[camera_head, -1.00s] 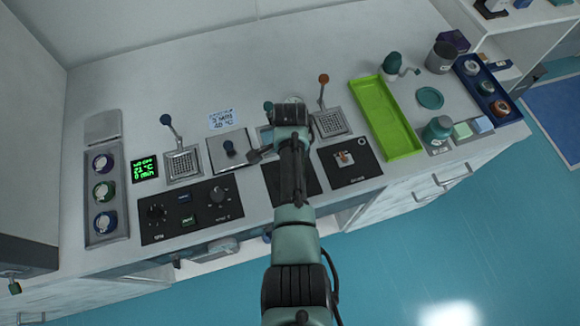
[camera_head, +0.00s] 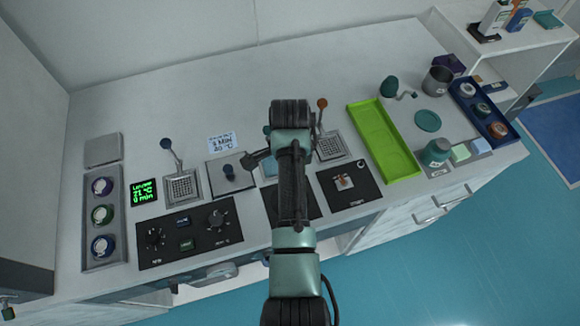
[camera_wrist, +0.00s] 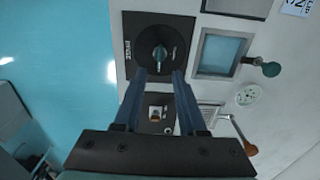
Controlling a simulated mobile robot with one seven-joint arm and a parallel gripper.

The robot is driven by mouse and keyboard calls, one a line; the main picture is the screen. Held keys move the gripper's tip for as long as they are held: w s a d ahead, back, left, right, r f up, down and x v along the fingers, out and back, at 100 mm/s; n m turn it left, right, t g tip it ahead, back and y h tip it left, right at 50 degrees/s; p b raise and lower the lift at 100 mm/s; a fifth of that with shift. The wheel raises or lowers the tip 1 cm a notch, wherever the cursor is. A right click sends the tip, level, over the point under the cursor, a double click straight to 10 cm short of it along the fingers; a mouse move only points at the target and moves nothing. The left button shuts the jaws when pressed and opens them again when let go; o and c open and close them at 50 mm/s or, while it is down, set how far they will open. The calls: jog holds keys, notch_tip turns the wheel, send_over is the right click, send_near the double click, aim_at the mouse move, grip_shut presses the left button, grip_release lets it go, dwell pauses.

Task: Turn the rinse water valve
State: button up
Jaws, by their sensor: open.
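The rinse water valve (camera_wrist: 160,55) is a dark round knob with a greenish handle. It sits on a black panel marked RINSE (camera_wrist: 130,30) in the wrist view. My gripper (camera_wrist: 158,74) is open and empty. Its two fingers are parallel and point toward the valve, with the tips appearing just short of the knob in the picture. I cannot tell the height gap. In the head view my arm covers the valve, and only part of its black panel (camera_head: 271,206) shows. My fingers are hidden there.
A square basin (camera_wrist: 222,53) with a green-knobbed lever (camera_wrist: 270,69) lies beside the valve panel. Another black panel (camera_head: 362,193) with a small fitting is to its right in the head view. A lime-green tray (camera_head: 384,140) stands farther right. Knob panel (camera_head: 190,232) lies left.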

notch_tip(320, 180, up, 5)
jog(key=shift+r, duration=0.2)
dwell(0.5)
